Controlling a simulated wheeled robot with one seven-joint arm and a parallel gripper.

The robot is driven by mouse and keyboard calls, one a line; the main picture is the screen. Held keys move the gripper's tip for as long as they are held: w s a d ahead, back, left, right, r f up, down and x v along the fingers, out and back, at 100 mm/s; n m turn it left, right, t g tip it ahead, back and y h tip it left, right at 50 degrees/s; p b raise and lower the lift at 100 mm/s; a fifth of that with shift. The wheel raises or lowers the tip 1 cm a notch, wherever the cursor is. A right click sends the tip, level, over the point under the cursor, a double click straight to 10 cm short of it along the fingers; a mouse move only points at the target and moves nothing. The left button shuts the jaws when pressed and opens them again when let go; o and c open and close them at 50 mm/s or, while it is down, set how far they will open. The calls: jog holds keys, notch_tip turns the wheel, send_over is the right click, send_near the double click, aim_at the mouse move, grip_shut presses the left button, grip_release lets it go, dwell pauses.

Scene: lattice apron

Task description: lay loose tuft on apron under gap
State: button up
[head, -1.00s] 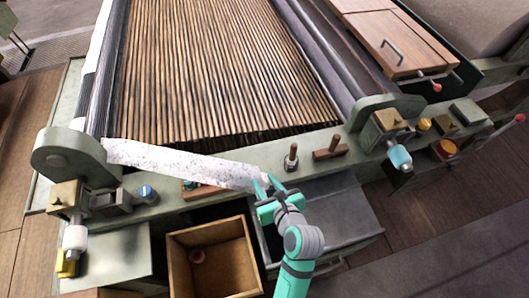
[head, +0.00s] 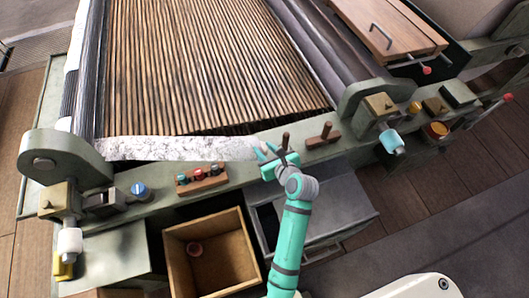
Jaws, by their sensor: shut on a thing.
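The loose tuft (head: 175,149) is a long, mottled white strip. It stretches across the near end of the slatted wooden lattice apron (head: 205,70). Its left end is by the left frame bracket and its right end is at my gripper. My gripper (head: 264,152) is shut on this right end, at the near edge of the apron. I cannot tell whether the strip touches the slats or hangs just above them. A dark band shows along the apron's near right edge, beyond the strip. I cannot make out a separate gap.
A small control block (head: 202,179), a T-shaped wooden handle (head: 323,138) and a blue knob (head: 139,190) sit on the rail. Metal brackets flank the apron.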

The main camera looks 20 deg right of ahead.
aim_at(265, 153)
jog(key=shift+w+d+f, duration=0.15)
jog(key=shift+w+f, duration=0.2)
jog(key=shift+f, duration=1.65)
jog(key=shift+f, duration=0.1)
jog(key=o, duration=0.7)
jog(key=shift+o, duration=0.2)
jog(key=shift+s+d+r, duration=0.1)
jog(key=shift+s+r, duration=0.05)
jog(key=shift+r, duration=0.1)
jog(key=v, duration=1.1)
jog(key=shift+s, duration=0.25)
